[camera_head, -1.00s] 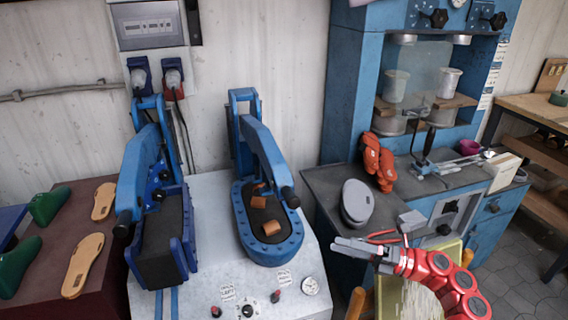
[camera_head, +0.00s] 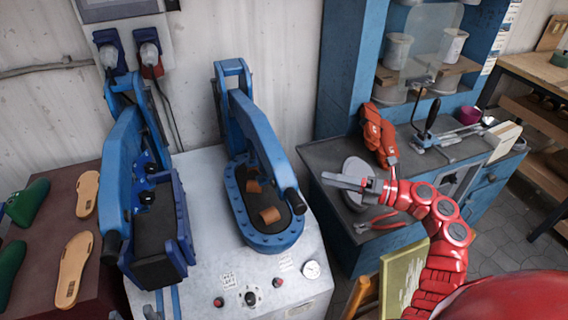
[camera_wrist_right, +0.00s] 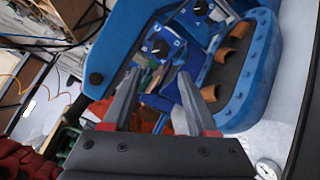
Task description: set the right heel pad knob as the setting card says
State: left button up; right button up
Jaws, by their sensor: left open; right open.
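The left blue press (camera_head: 130,190) carries two black knobs, an upper one (camera_head: 150,167) and a lower one (camera_head: 146,198). In the right wrist view, two black knobs with white marks, a nearer one (camera_wrist_right: 157,48) and a farther one (camera_wrist_right: 199,6), sit on blue plates. I cannot tell which is the right heel pad knob. My right gripper (camera_head: 346,183) is open and empty, right of the presses and away from the knobs. My left gripper is out of view.
The second blue press (camera_head: 243,205), with brown pads (camera_head: 269,215), stands between my right gripper and the left press. A gauge (camera_head: 311,270) and a small dial (camera_head: 250,298) are at the bench front. Orange gloves (camera_head: 379,136) lie on the dark counter (camera_head: 325,185).

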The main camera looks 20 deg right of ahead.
jog(key=p+x, duration=0.3)
jog(key=x, duration=1)
jog(key=shift+c, duration=0.3)
jog(key=shift+p, duration=0.3)
grip_shut()
